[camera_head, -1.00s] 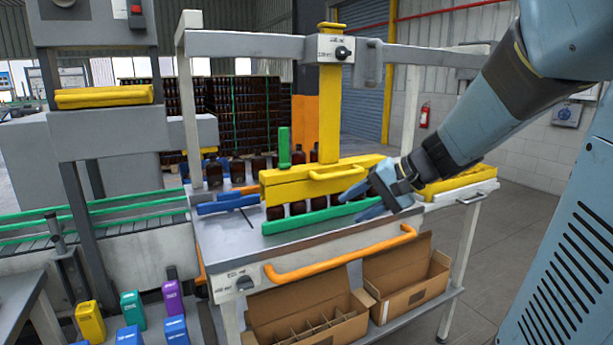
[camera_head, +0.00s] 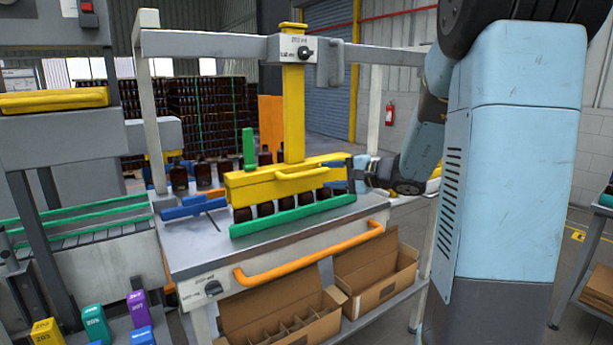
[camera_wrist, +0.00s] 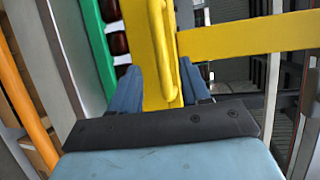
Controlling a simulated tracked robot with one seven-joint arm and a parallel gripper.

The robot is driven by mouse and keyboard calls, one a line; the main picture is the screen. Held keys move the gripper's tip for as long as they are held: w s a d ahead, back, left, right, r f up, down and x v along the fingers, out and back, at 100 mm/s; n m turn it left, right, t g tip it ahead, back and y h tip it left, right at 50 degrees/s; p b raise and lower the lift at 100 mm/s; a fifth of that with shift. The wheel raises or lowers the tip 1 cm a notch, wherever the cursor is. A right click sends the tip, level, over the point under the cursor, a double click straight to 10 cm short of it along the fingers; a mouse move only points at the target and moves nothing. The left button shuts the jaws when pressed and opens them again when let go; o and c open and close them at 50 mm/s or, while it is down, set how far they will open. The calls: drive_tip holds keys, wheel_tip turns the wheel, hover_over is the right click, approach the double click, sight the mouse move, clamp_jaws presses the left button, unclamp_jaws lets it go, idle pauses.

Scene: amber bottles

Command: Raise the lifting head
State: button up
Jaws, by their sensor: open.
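The yellow lifting head (camera_head: 250,188) is a long beam with a front handle (camera_head: 302,173), hung from a yellow upright column (camera_head: 293,115). It sits low over a row of amber bottles (camera_head: 285,207) behind a green rail (camera_head: 290,220). My gripper (camera_head: 342,177) is at the head's right end. In the wrist view, the blue fingers of my gripper (camera_wrist: 160,88) are apart, on either side of the yellow lifting head (camera_wrist: 148,60) and its handle (camera_wrist: 186,80). I cannot tell whether they touch it.
A grey crossbar frame (camera_head: 215,45) stands over the table (camera_head: 190,250). An orange bar (camera_head: 305,255) runs along its front. Open cardboard boxes (camera_head: 375,275) stand on the shelf below. Blue guides (camera_head: 195,207) lie left of the head. Coloured blocks (camera_head: 95,322) stand at lower left.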

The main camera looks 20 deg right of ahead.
sight(310, 175)
drive_tip(key=x, duration=0.8)
drive_tip(key=shift+w+a+f, duration=0.1)
drive_tip(key=shift+w+a, duration=0.1)
clamp_jaws()
idle(0.4)
